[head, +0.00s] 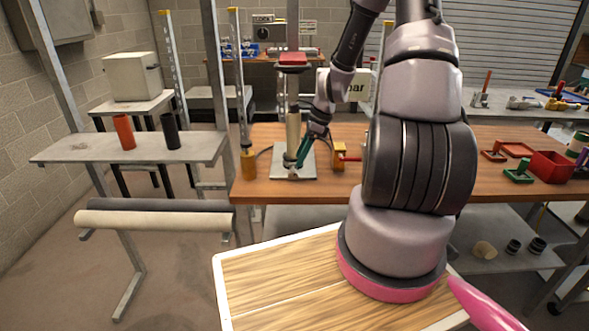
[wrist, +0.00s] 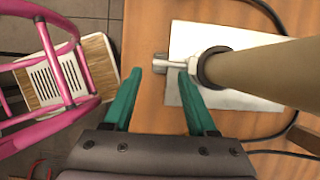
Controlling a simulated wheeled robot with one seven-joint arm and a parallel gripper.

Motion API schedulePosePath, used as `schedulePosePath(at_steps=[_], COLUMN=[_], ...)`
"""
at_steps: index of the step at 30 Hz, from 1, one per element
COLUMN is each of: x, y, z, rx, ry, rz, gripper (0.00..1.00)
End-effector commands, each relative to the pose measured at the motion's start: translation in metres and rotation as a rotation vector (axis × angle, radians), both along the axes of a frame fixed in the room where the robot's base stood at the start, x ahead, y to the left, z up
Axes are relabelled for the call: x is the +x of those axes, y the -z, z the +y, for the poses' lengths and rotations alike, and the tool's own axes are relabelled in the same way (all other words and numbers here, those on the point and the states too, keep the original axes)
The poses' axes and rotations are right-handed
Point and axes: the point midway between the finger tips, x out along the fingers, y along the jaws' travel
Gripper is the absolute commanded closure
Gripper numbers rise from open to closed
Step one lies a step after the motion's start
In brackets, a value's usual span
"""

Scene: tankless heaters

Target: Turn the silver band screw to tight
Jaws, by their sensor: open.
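The silver band screw (wrist: 174,63) sticks out sideways from a dark band (wrist: 207,66) around a tan post (wrist: 262,72) in the wrist view. My gripper (wrist: 158,76) has two teal fingers, spread apart and empty. The right fingertip is close to the screw's shaft, and the head lies around the gap between the tips; I cannot tell whether they touch. In the head view my gripper (head: 304,151) is at the lower part of the post (head: 293,128). The screw is too small to make out there.
The post stands on a pale plate (head: 281,174) on the wooden workbench (head: 330,185). A yellow block with a red handle (head: 340,156) stands right of it. A dark cable (wrist: 268,12) runs near the plate. Red trays (head: 550,166) lie at the far right.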

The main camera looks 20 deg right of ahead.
Motion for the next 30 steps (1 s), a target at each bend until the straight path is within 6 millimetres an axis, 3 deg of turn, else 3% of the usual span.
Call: schedulePosePath(at_steps=[3,9,21,23,26,30], x=[0.003,0.006,0.008,0.008,0.008,0.008], y=[0.022,0.045,0.052,0.052,0.052,0.052], z=[0.009,0.018,0.021,0.021,0.020,0.020], rx=[0.003,0.002,0.001,0.001,0.001,0.001], ry=[-0.002,0.000,-0.001,-0.001,-0.001,0.000], rz=[0.003,0.002,-0.001,-0.001,-0.001,0.000], gripper=[0.43,0.43,0.43,0.62,1.00,1.00])
